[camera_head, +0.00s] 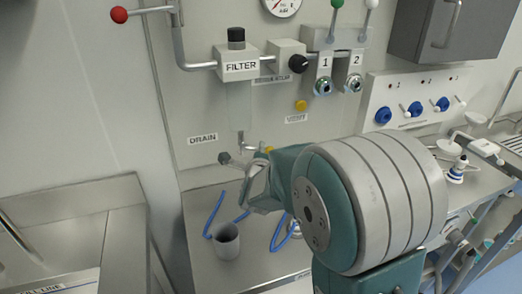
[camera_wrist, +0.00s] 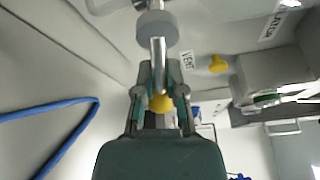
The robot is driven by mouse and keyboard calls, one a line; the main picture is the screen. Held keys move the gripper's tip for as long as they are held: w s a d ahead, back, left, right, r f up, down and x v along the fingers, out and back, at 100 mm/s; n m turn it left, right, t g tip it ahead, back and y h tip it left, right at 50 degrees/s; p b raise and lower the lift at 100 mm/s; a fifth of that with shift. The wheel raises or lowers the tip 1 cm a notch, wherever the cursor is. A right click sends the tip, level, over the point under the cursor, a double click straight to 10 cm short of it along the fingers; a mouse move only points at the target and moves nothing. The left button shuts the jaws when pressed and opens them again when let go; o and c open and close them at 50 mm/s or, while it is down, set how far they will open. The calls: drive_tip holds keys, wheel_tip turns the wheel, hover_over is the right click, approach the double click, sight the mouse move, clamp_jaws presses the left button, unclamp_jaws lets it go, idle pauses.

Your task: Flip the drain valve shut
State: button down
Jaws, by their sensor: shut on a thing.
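The drain valve (camera_head: 225,158) sticks out from the panel under the DRAIN label (camera_head: 203,138) in the head view. Its metal lever (camera_wrist: 158,62) ends in a yellow knob (camera_wrist: 160,103), which also shows just above my gripper in the head view (camera_head: 268,149). In the wrist view the lever runs from a grey round part (camera_wrist: 157,30) down between the fingers. My gripper (camera_wrist: 159,82) has one finger on each side of the lever and is shut on it near the knob. In the head view my gripper (camera_head: 258,183) is partly hidden by my own wrist.
A grey cup (camera_head: 226,241) and blue tubing (camera_head: 213,215) are on the counter below. The filter block (camera_head: 236,64) and a yellow vent knob (camera_head: 301,105) are on the panel above. A sink (camera_head: 75,235) is at the left.

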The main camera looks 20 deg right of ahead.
drive_tip(key=shift+r+n+t, duration=0.25)
drive_tip(key=shift+r+n, duration=0.05)
drive_tip(key=shift+n, duration=0.45)
drive_tip(key=shift+r+n+t, duration=0.25)
drive_tip(key=shift+n, duration=0.5)
drive_tip(key=c, duration=0.7)
unclamp_jaws()
drive_tip(key=v, duration=1.2)
drive_tip(key=shift+a+f, duration=0.15)
drive_tip(key=shift+a, duration=0.05)
drive_tip(key=shift+w, duration=0.1)
